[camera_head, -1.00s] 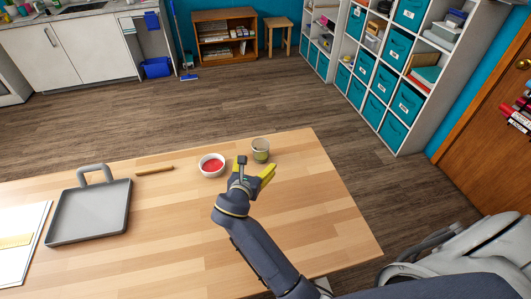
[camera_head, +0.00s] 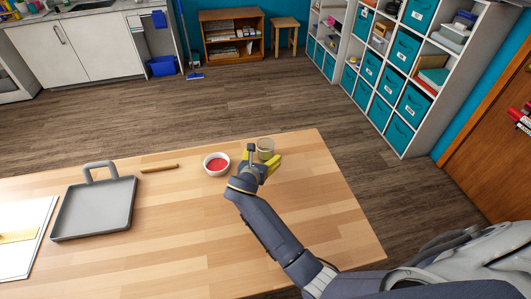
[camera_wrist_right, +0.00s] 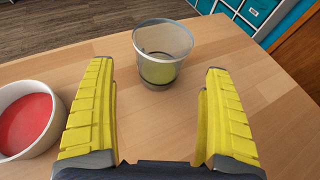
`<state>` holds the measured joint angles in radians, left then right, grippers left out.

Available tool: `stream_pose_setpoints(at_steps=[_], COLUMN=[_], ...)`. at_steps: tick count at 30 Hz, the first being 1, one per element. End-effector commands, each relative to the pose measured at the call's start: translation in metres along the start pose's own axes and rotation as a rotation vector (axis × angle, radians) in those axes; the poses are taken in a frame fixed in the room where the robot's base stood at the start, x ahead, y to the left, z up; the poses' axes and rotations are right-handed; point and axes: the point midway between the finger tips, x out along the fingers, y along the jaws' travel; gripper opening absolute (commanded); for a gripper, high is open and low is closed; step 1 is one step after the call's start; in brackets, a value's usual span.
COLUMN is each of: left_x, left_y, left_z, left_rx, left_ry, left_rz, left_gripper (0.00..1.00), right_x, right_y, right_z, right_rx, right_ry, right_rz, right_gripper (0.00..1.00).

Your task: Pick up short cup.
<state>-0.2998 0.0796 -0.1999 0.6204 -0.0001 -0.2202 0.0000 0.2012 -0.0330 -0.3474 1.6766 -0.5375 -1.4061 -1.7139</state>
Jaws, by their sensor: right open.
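The short cup (camera_head: 266,146) is a clear, see-through cup with a darker lower part, upright near the far edge of the wooden table. In the right wrist view the cup (camera_wrist_right: 162,52) stands just ahead of the gap between the yellow fingers. My right gripper (camera_head: 262,161) is open, with its fingers reaching toward the cup on either side of its near side. In the wrist view the open right gripper (camera_wrist_right: 160,95) holds nothing. The gripper hides the cup's lower part in the head view. My left gripper is not in view.
A white bowl with red contents (camera_head: 216,164) stands close to the left of the cup. A brown stick (camera_head: 159,168), a grey tray (camera_head: 68,226) and papers (camera_head: 16,262) lie farther left. The wooden table (camera_head: 310,210) is clear to the right.

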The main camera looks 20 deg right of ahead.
Motion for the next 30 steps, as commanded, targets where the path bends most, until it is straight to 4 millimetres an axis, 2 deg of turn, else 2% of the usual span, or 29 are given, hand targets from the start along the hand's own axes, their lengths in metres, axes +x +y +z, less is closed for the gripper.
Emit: stream_pose_setpoints(at_steps=[8, 18, 30], left_x=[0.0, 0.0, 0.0], left_y=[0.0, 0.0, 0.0], left_z=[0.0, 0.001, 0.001], left_rx=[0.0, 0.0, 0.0], left_ry=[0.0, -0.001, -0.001], left_rz=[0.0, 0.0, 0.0], left_gripper=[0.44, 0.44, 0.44], right_x=[0.013, 0.052, 0.058], right_y=[0.0, 0.0, 0.0], right_z=[0.0, -0.002, -0.002], right_rx=[-0.001, -0.002, 0.0], right_ry=[0.0, 0.001, 0.001], right_rz=[-0.001, 0.0, 0.001], right_gripper=[0.86, 0.86, 0.84])
